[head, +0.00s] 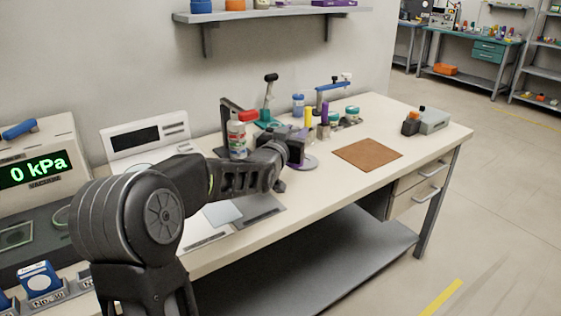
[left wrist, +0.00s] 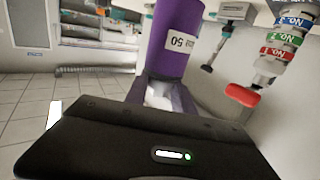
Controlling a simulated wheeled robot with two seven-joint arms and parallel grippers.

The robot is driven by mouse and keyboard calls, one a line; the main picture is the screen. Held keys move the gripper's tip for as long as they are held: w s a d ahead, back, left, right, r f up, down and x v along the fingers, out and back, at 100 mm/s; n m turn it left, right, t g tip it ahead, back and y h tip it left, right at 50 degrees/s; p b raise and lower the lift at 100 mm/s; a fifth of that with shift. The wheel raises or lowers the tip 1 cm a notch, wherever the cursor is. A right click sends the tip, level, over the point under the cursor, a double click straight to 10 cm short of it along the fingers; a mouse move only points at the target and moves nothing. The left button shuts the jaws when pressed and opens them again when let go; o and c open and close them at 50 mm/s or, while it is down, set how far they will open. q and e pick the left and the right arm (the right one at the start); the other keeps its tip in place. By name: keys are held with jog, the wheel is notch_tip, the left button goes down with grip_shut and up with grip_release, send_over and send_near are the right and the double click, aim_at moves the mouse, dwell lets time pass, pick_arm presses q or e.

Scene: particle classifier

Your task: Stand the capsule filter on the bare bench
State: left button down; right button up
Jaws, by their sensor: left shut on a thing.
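The capsule filter appears to be the purple cylinder with a white label (left wrist: 175,22), seen close up in the left wrist view. Its label reads 50. My left gripper (head: 296,150) is shut on it. The pale bench (head: 360,190) has bare surface in front and to the right. My right gripper is not in view.
A brown mat (head: 368,154) lies right of the gripper. A grey box (head: 433,122) stands farther right. A labelled stack with a red handle (head: 238,135) stands just left of the filter. Several bottles and a blue-handled tool (head: 332,86) stand behind.

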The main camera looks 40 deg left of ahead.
pick_arm(q)
notch_tip(320, 180, down, 4)
jog(key=shift+f, duration=0.15)
jog(key=shift+f, duration=1.85)
jog(key=shift+f+b, duration=0.15)
jog(key=shift+b, duration=0.2)
jog(key=c, duration=1.1)
grip_release()
jog(key=shift+o, duration=0.2)
jog(key=v, duration=1.2)
